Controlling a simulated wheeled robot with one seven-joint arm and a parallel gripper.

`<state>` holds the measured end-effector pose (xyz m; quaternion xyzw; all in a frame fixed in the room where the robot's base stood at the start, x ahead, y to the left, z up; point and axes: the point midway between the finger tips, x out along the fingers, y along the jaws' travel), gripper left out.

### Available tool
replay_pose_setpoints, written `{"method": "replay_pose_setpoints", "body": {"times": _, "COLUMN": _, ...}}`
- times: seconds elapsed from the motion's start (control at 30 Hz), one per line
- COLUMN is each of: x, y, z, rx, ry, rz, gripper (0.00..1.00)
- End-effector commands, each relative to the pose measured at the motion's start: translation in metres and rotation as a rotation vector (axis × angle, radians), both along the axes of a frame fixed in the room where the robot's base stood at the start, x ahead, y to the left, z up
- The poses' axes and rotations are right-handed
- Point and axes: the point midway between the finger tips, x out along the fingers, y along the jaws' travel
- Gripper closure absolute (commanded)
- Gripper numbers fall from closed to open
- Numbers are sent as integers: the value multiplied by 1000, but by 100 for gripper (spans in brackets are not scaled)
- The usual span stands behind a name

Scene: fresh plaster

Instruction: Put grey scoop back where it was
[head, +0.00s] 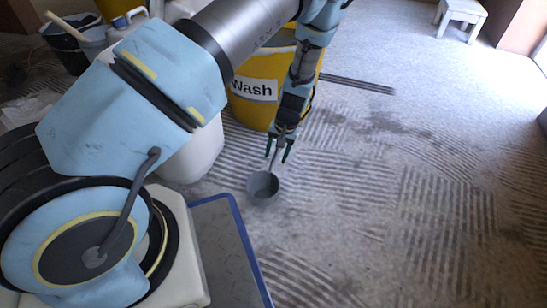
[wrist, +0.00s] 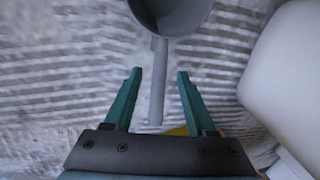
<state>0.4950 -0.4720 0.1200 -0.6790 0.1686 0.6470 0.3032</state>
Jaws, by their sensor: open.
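The grey scoop (head: 263,186) lies on the streaked floor in front of the yellow bucket in the head view. In the wrist view its round bowl (wrist: 172,12) is at the top edge, partly cut off, and its straight handle (wrist: 158,85) runs down between the fingers. My gripper (head: 279,156) is just above the scoop, pointing down. In the wrist view my gripper (wrist: 158,73) is open, with a green finger on each side of the handle and a visible gap on both sides. I cannot tell the exact height between fingers and handle.
A yellow bucket (head: 258,109) labelled "Wash" stands right behind my gripper. A white container (head: 195,158) stands left of the scoop and also shows at the wrist view's right (wrist: 285,75). A blue-edged grey panel (head: 222,245) is in front. A white stool (head: 461,14) stands far back. Floor to the right is free.

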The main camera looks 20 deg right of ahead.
Motion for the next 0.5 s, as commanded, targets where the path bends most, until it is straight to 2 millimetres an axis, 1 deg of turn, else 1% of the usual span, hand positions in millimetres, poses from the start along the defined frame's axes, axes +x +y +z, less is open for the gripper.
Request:
{"method": "replay_pose_setpoints", "body": {"times": 0.03, "x": -1, "y": -2, "z": 18, "rx": -1, "ry": -1, "rz": -1, "gripper": 44}}
{"method": "replay_pose_setpoints", "body": {"times": 0.1, "x": -3, "y": -4, "z": 30, "rx": 0, "ry": 0, "rz": -2, "gripper": 44}}
{"method": "replay_pose_setpoints", "body": {"times": 0.2, "x": -4, "y": -6, "z": 43, "rx": 0, "ry": 0, "rz": 0, "gripper": 44}}
{"method": "replay_pose_setpoints", "body": {"times": 0.33, "x": -6, "y": -8, "z": 53, "rx": 1, "ry": 1, "rz": -1, "gripper": 44}}
{"method": "replay_pose_setpoints", "body": {"times": 0.5, "x": -6, "y": -9, "z": 56, "rx": 2, "ry": 0, "rz": -1, "gripper": 44}}
